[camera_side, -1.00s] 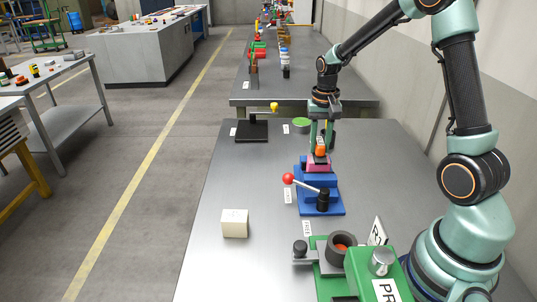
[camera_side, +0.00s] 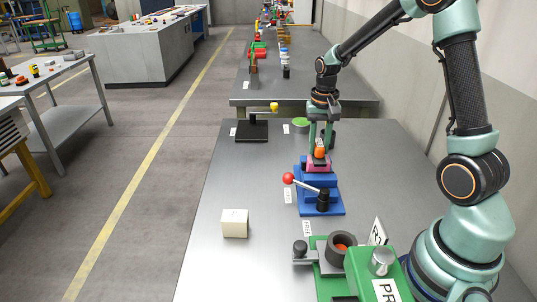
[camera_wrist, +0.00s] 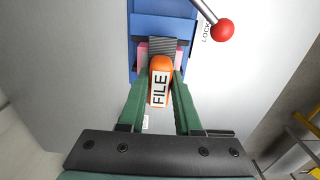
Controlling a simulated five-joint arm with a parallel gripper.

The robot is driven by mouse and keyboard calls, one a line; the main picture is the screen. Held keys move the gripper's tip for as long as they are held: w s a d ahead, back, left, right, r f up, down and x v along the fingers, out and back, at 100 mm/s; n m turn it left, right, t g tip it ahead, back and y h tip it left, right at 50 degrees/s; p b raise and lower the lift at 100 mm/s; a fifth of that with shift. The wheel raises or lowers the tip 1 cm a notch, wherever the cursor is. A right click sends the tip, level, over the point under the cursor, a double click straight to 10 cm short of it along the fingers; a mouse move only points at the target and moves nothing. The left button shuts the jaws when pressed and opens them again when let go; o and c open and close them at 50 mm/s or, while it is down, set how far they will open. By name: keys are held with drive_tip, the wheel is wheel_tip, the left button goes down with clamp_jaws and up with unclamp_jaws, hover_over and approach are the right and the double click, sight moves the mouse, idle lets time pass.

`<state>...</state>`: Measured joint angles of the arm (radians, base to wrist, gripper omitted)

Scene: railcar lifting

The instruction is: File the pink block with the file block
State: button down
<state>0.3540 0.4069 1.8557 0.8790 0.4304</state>
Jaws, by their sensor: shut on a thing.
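The pink block (camera_wrist: 143,55) sits in the blue vise (camera_wrist: 165,24), and it also shows in the side view (camera_side: 316,167). The file block (camera_wrist: 160,84) has an orange end, a white face lettered FILE and a grey ridged plate. My gripper (camera_wrist: 161,75) is shut on the file block, with one green finger on each side. The grey plate lies over the middle of the pink block and hides part of it. In the side view my gripper (camera_side: 320,150) is above the far end of the vise. Whether the plate presses on the pink block is hard to tell.
The vise lever with its red ball (camera_side: 288,177) sticks out to the left, beside a LOCK label. A cream block (camera_side: 235,223) lies at front left. A green press (camera_side: 370,280) stands at the front. A black stand (camera_side: 252,132) and green disc (camera_side: 301,124) are behind.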

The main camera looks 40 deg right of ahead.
sight(320, 162)
drive_tip(key=shift+s+a, duration=1.15)
drive_tip(key=shift+a, duration=0.05)
wheel_tip(320, 162, up, 8)
drive_tip(key=shift+r, duration=0.1)
